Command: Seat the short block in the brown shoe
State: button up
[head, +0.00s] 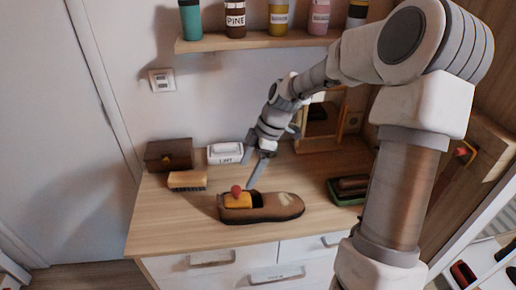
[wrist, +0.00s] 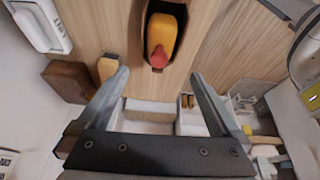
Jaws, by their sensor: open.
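The brown shoe (head: 285,209) lies on the wooden dresser top, its toe to the right in the head view. A yellow-orange block (head: 240,202) with a red knob (head: 236,190) is in the shoe's opening at the heel end. How deep it sits is unclear. In the wrist view, the block (wrist: 164,28) and red knob (wrist: 158,57) show inside the dark rim of the shoe (wrist: 179,63). My gripper (head: 251,167) is open and empty above the shoe, apart from the knob. Its spread fingers (wrist: 159,75) show in the wrist view.
A brush (head: 187,180), a brown box (head: 168,154) and a white labelled box (head: 225,153) stand left and behind. A green tray (head: 345,196) with dark contents is at the right, below a mirror (head: 321,118). A shelf (head: 258,38) with bottles hangs above. The front left top is clear.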

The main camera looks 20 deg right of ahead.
jog(key=v, duration=0.7)
dwell(0.3)
